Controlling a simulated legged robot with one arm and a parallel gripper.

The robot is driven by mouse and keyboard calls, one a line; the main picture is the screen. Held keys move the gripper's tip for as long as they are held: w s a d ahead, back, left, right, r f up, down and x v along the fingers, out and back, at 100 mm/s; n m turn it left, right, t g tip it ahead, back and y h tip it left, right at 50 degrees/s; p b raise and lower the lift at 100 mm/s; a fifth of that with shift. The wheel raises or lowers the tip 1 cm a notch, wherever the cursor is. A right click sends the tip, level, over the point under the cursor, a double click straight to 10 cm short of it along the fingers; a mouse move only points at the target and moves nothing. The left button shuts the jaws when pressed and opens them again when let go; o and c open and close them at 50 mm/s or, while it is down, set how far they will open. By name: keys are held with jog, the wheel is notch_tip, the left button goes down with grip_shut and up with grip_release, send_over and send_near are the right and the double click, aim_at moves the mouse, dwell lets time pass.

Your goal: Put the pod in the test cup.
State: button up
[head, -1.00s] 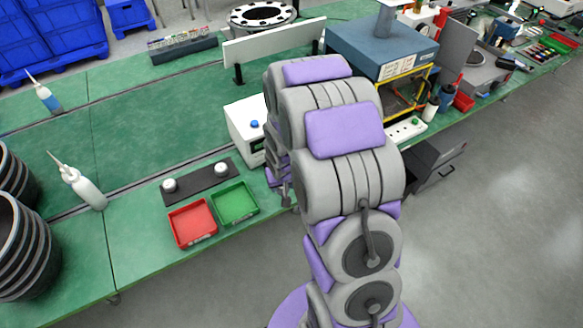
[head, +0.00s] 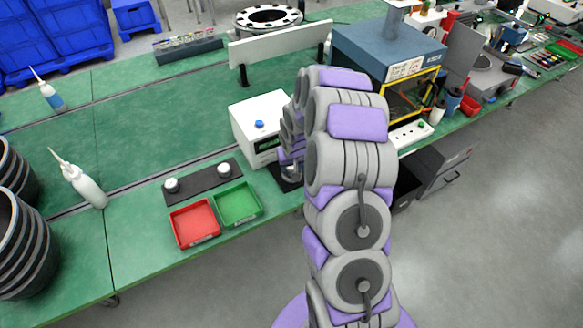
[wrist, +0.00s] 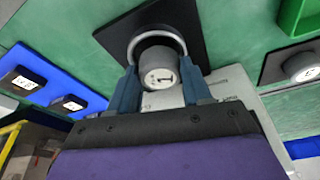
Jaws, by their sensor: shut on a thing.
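The pod is a grey cylinder (wrist: 160,76) with a dark mark on its round end face. My gripper (wrist: 160,88) is shut on it, one blue-grey finger on each side. The test cup shows as a pale ring (wrist: 157,36) on a black square plate (wrist: 185,14), right behind the pod in the wrist view. The pod overlaps the ring, and I cannot tell whether it is inside or just above it. In the head view my gripper (head: 291,170) is over the black plate beside the white tester box (head: 262,125). The pod is not clear there.
A dark strip (head: 197,181) with two round grey pieces lies left of the tester. A red tray (head: 195,224) and a green tray (head: 239,205) are in front of it, both empty. A blue oven (head: 385,52) stands at the right.

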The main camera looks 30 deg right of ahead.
jog(key=shift+f, duration=0.35)
jog(key=shift+d+r, duration=0.1)
jog(key=shift+d, duration=0.05)
jog(key=shift+f, duration=0.45)
jog(key=shift+s+f, duration=0.1)
